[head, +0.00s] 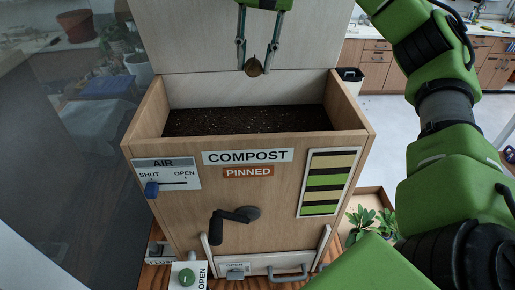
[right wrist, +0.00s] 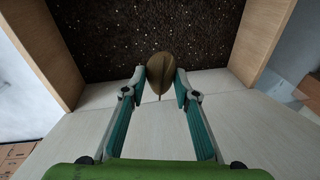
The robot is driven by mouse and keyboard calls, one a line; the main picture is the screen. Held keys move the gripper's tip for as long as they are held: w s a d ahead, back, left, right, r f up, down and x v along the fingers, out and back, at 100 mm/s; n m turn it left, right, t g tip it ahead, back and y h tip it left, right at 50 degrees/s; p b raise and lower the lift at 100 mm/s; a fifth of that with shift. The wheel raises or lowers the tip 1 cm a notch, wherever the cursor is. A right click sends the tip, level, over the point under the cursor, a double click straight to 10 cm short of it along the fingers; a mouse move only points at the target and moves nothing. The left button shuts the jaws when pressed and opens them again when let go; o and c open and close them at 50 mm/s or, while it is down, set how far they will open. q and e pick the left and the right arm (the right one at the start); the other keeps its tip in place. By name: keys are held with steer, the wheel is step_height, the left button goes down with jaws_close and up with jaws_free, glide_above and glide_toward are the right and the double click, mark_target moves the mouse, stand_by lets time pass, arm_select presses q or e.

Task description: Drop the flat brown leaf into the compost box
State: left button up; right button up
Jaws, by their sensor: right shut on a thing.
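The flat brown leaf (head: 253,67) is between the fingertips of my right gripper (head: 254,62), which is shut on it. In the right wrist view the leaf (right wrist: 160,72) shows from its broad side, with both fingers of the gripper (right wrist: 160,84) at its edges. The compost box (head: 230,180) is wooden, open at the top, with dark soil (head: 245,121) inside. In the head view the leaf shows above the box, in front of its raised pale back panel (head: 185,50). My left gripper is not in view.
The box front has a black crank (head: 234,222), an AIR slider (head: 152,188) toward SHUT, a striped panel (head: 328,182) and a lower hatch (head: 270,266). A green button (head: 187,277) is at bottom left. Leafy plants (head: 370,222) stand at right.

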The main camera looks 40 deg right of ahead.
mark_target(256, 64)
steer(key=shift+s+f, duration=0.25)
steer(key=shift+f, duration=0.65)
steer(key=shift+w+f, duration=0.15)
steer(key=shift+f, duration=0.25)
steer(key=shift+w+f, duration=0.2)
steer(key=shift+f, duration=0.05)
steer(key=shift+w+f, duration=0.1)
steer(key=shift+f, duration=0.05)
steer(key=o, duration=0.9)
steer(key=shift+s, duration=0.2)
steer(key=shift+w, duration=0.1)
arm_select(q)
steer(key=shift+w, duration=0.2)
arm_select(e)
steer(key=r, duration=0.4)
steer(key=s+r, duration=0.1)
steer(key=r, duration=0.3)
steer(key=s+r, duration=0.1)
steer(key=r, duration=0.3)
steer(key=shift+d, duration=0.3)
